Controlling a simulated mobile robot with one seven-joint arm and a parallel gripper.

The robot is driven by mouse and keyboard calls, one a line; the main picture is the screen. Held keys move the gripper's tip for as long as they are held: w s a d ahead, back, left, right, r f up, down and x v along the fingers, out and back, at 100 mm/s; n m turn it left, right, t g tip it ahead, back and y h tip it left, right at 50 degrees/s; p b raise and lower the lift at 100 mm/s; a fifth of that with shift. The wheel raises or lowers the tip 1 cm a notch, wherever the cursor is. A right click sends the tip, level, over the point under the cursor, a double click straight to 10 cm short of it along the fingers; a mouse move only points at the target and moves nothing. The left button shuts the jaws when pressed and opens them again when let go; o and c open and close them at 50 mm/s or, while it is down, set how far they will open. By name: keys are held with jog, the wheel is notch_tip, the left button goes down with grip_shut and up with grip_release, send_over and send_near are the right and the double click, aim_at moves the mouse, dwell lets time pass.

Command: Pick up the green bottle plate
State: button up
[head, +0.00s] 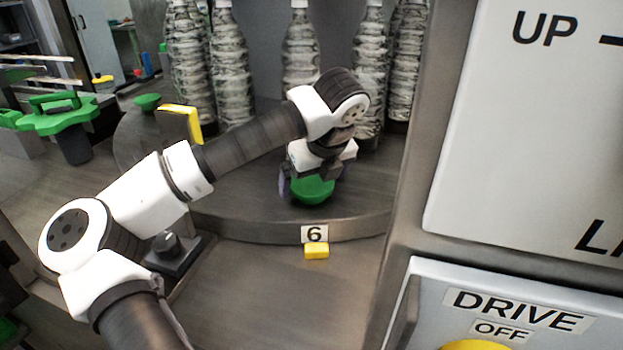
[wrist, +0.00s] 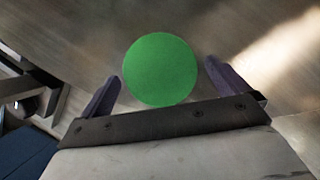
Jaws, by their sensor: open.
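The green bottle plate (head: 313,189) is a round green disc on the grey metal turntable, just behind the label 6 in the head view. In the wrist view the green bottle plate (wrist: 160,70) shows as a full circle. My gripper (head: 312,187) is over the plate, pointing down. In the wrist view my gripper (wrist: 163,82) is open, with one dark finger on each side of the plate. Gaps show between the fingers and the plate's edge. Whether the fingertips reach down to the plate's height is hard to tell.
Several patterned bottles (head: 301,55) stand behind my gripper on the turntable (head: 235,205). A grey control panel (head: 500,290) stands at the right. A yellow tab (head: 317,251) is below the label.

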jog(key=shift+x, duration=0.9)
jog(key=shift+c, duration=0.3)
jog(key=c, duration=1)
